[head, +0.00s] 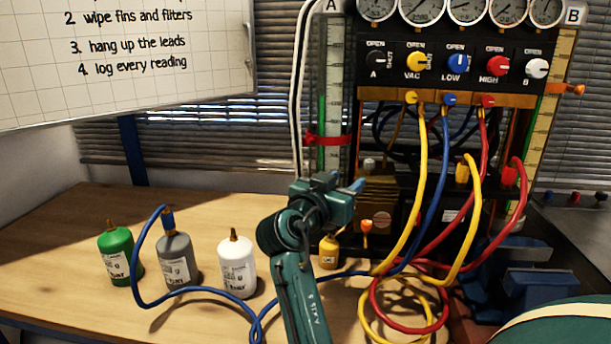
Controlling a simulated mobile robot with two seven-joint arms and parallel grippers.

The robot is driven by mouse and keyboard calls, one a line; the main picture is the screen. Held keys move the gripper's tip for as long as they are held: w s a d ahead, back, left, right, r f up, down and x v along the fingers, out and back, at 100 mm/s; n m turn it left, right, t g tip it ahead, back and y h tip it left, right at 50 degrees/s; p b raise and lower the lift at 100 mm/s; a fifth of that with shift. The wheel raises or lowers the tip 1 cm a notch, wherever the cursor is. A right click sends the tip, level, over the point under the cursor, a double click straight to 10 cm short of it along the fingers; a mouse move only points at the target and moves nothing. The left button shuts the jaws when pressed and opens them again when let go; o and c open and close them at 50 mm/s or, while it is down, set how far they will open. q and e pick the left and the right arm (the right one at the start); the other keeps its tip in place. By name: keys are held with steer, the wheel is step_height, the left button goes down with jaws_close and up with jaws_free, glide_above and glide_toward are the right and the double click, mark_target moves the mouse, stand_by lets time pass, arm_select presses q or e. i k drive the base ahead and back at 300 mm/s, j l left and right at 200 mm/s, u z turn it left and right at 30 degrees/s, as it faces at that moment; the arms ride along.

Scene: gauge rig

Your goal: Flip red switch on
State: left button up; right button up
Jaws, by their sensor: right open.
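A red knob (497,65) marked HIGH sits on the black valve panel (395,84), between a blue knob (458,63) and a white knob (536,68). No plain toggle switch in red can be made out, so I cannot tell if this knob is the red switch. My right gripper (354,186) is open, left of and below the red knob, well apart from it, in front of the rig's lower left part. Its fingers are partly hidden by its own body. My left gripper is not in view.
Yellow, blue and red hoses (425,180) hang below the panel and coil on the wooden table (70,225). Green (116,258), grey (176,262) and white (237,265) bottles stand left of my arm. Gauges (421,8) line the panel top. A red clamp (328,139) rings the left tube.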

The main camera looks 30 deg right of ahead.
mark_target(418, 223)
steer(key=k+j, duration=0.1)
steer(key=j, duration=0.25)
steer(key=k+j, duration=0.1)
steer(key=j, duration=0.25)
steer(key=k+j, duration=0.1)
steer(key=j, duration=0.25)
steer(key=k+j, duration=0.1)
steer(key=j, duration=0.25)
